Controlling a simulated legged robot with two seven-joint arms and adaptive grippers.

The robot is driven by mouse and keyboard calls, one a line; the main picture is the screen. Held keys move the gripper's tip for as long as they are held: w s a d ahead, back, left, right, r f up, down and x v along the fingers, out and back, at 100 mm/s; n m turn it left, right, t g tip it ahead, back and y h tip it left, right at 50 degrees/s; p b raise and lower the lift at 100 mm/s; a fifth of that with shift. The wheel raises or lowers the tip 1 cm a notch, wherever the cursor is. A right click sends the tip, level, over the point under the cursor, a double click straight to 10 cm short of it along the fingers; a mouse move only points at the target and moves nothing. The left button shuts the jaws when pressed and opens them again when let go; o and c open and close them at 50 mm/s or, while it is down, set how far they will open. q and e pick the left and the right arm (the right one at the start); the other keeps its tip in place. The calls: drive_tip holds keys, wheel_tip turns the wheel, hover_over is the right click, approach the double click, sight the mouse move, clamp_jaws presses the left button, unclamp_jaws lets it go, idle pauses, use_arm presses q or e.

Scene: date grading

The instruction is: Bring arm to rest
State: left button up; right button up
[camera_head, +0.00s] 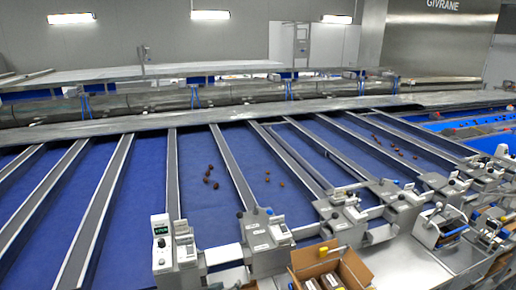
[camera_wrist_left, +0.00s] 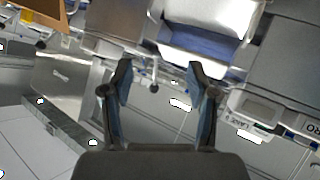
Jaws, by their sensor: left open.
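My left gripper (camera_wrist_left: 159,76) shows in the left wrist view. Its two dark fingers with blue inner pads stand apart, and nothing is between them. Behind the fingers are a metal unit with a bright top (camera_wrist_left: 212,20) and a pale tiled floor (camera_wrist_left: 40,150). I cannot make out either gripper in the head view. In the head view, small brown dates (camera_head: 210,176) lie in loose groups on the blue belt (camera_head: 190,150). My right gripper is not in view.
Grey dividers (camera_head: 232,168) split the belt into lanes that end at metal units (camera_head: 268,240). A small display unit (camera_head: 162,250) stands near the front. An open cardboard box (camera_head: 360,268) holds dark packs. Blue troughs (camera_head: 470,122) lie at the right.

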use_arm(q)
drive_tip(key=s+a+f+g, duration=0.1)
drive_tip(key=s+a+f, duration=0.1)
drive_tip(key=s+f, duration=0.2)
drive_tip(key=s+a+f+m+g+y, duration=0.1)
drive_tip(key=s+f, duration=0.3)
drive_tip(key=s, duration=0.5)
drive_tip(key=s+a+f+g, duration=0.2)
drive_tip(key=s+f, duration=0.3)
drive_tip(key=s, duration=0.2)
drive_tip(key=shift+a+y, duration=0.4)
drive_tip(key=s+a+f+m+g+y, duration=0.1)
drive_tip(key=s+a+g, duration=0.15)
drive_tip(key=s, duration=0.75)
drive_tip(key=s+a+f+m+g+y, duration=0.1)
drive_tip(key=s+a+f, duration=0.15)
drive_tip(key=s, duration=0.75)
wheel_tip(320, 180, down, 27)
drive_tip(key=s+g+b, duration=0.2)
drive_tip(key=s+a+f, duration=0.3)
drive_tip(key=s+f, duration=1.4)
drive_tip(key=shift+s+g+b, duration=0.35)
drive_tip(key=shift+s+g, duration=0.05)
drive_tip(key=shift+g, duration=0.05)
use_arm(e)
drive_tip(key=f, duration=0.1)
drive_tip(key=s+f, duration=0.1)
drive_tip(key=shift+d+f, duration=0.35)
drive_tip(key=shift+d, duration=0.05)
